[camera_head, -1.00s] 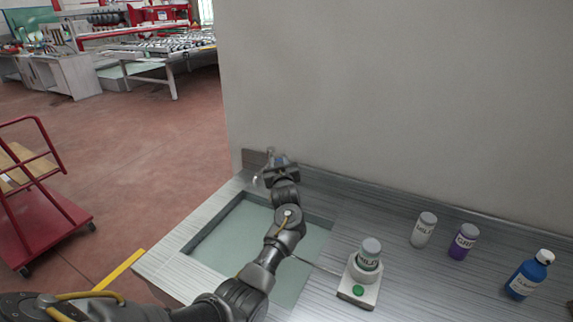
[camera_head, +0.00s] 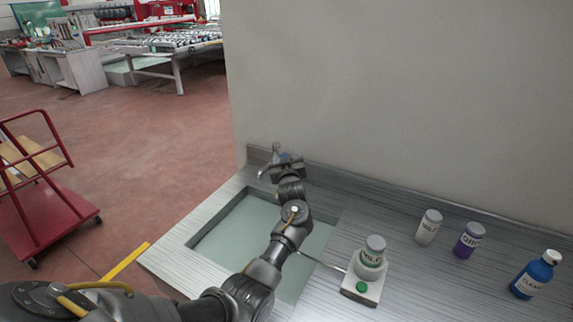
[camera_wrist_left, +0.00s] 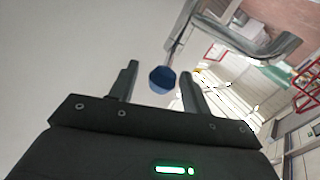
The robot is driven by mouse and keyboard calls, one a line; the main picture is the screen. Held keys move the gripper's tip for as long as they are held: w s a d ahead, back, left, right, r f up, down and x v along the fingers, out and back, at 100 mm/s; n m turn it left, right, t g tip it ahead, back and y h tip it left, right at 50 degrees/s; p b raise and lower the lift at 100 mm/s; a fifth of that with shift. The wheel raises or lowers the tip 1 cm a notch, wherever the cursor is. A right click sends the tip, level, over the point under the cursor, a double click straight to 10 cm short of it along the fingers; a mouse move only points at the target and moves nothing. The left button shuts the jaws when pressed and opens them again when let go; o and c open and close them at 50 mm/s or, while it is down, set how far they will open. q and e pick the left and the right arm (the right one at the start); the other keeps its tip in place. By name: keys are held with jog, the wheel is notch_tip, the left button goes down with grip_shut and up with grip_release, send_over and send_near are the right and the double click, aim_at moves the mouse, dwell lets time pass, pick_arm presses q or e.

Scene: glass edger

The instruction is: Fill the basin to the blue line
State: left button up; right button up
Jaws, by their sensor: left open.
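The basin (camera_head: 235,232) is sunk into the grey counter, with pale greenish content or floor showing; my arm covers part of it. I cannot make out a blue line. The metal faucet (camera_head: 264,172) stands at the basin's back edge. In the left wrist view, its spout (camera_wrist_left: 270,47) curves at upper right, and a blue knob (camera_wrist_left: 162,80) on a thin stem shows between my fingers. My left gripper (camera_head: 281,158) is at the faucet, and it also shows in the left wrist view (camera_wrist_left: 158,78). It is open, with fingers on either side of the knob; contact cannot be told.
A white scale-like device (camera_head: 361,288) with a labelled jar (camera_head: 371,258) stands right of the basin. A white jar (camera_head: 428,227), a purple jar (camera_head: 469,240) and a blue bottle (camera_head: 535,274) stand farther right. A red cart (camera_head: 45,225) is on the floor at left.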

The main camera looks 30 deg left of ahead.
pick_arm(q)
jog(key=b+v, duration=0.2)
jog(key=v, duration=0.8)
jog(key=shift+s+d, duration=0.15)
jog(key=shift+f, duration=0.15)
